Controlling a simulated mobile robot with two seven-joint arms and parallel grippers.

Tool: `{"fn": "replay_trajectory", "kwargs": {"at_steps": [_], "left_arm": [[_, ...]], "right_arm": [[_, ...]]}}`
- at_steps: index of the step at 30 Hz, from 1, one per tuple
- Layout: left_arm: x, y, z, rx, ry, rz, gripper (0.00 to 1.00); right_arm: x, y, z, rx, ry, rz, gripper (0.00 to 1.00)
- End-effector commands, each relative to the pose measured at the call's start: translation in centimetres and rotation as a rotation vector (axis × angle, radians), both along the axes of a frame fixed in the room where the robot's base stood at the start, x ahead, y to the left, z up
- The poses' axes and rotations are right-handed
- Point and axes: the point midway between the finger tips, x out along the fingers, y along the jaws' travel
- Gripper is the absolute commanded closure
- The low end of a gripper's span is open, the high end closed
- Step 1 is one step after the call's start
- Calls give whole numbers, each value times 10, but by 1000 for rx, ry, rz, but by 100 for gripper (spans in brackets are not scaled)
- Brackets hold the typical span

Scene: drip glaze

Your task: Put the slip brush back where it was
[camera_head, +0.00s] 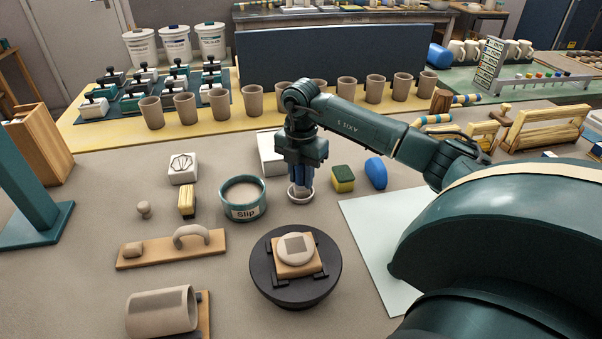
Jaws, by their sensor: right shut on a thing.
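My right gripper (300,188) points straight down with its blue fingers shut, just behind the turntable and to the right of the slip pot. It holds a slender thing that the fingers almost wholly hide; I take it to be the slip brush, but its bristles and handle cannot be made out. Directly below the fingertips is a small round whitish dish (300,198). I cannot tell whether the held thing touches it. The teal slip pot (244,212), labelled "Slip", stands to the left, full of grey-beige slip. My left gripper is not in view.
A dark turntable (262,285) bears a board with a round clay piece (295,248). A sponge (343,179) and a blue oval thing (376,172) lie to the right of the gripper. A row of clay cups (220,104) stands behind. A white block (183,168) lies left.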

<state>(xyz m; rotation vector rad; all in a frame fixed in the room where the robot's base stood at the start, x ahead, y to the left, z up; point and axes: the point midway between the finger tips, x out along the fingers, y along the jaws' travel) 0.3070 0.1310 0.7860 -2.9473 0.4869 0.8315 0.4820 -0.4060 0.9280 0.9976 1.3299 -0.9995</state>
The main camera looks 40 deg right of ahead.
Motion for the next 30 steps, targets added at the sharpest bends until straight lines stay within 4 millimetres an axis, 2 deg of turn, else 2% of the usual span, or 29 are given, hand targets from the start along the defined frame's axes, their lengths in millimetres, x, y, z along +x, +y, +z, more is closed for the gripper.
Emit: {"fn": "replay_trajectory", "kwargs": {"at_steps": [8, 9, 17, 25, 30], "left_arm": [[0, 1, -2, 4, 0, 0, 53], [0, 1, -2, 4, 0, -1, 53], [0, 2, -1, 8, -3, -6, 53], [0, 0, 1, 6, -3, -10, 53], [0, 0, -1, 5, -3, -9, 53]], "right_arm": [[0, 0, -3, 0, -1, 0, 100], [0, 0, -3, 0, -1, 0, 72], [0, 0, -2, 0, -1, -1, 51], [0, 0, 1, 0, -1, -1, 51], [1, 0, 19, 0, -5, -1, 51]]}}
